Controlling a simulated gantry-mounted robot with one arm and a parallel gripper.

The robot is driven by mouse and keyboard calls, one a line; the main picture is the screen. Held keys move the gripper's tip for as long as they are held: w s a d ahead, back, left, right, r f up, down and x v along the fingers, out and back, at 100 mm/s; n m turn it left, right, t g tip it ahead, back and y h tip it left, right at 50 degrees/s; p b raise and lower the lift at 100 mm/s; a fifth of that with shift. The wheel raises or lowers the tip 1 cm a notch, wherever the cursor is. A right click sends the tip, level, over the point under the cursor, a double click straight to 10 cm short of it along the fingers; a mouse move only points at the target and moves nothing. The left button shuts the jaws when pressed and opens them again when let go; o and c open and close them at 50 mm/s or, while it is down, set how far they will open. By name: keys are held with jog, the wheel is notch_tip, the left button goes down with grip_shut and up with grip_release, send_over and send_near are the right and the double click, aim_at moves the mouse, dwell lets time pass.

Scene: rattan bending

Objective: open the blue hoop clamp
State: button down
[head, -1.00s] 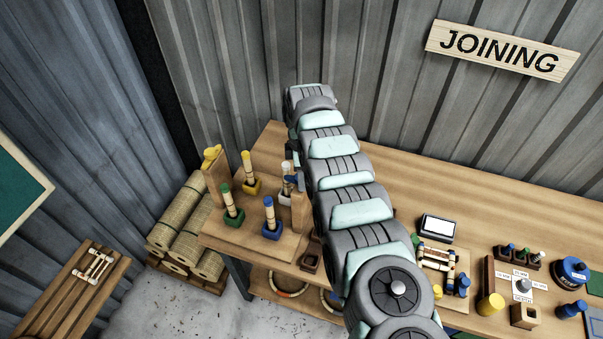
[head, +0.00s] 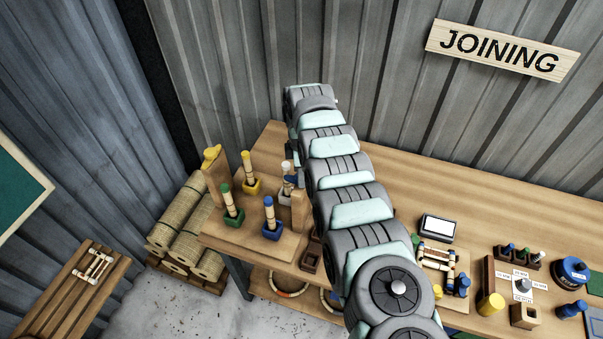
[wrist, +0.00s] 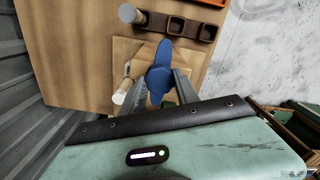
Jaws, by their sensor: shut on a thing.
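The blue hoop clamp (wrist: 160,68) shows in the wrist view as a blue wing-shaped piece above a wooden board. My gripper (wrist: 163,82) has one finger on each side of it and is shut on it. In the head view my arm hides most of the gripper and I cannot make out the blue clamp. The wooden post (head: 299,210) stands beside my arm there. A matching yellow clamp (head: 212,153) sits on top of the left post (head: 216,178).
Pegs in yellow (head: 252,187), green (head: 232,215) and blue (head: 271,230) holders stand close to the posts. Rattan rolls (head: 188,225) lie left of the bench. Jigs and a blue tape reel (head: 571,271) fill the right side. The back middle of the bench (head: 430,185) is clear.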

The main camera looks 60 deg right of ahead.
jog(key=shift+n, duration=0.3)
jog(key=n+b, duration=0.1)
jog(key=n, duration=0.2)
jog(key=shift+n, duration=0.4)
jog(key=n+b, duration=0.2)
jog(key=n, duration=0.2)
jog(key=shift+f+n, duration=0.1)
jog(key=shift+n, duration=0.2)
jog(key=n+b, duration=0.3)
jog(key=n, duration=0.2)
jog(key=shift+n+b, duration=1.15)
jog(key=shift+n, duration=0.75)
jog(key=c, duration=0.9)
grip_release()
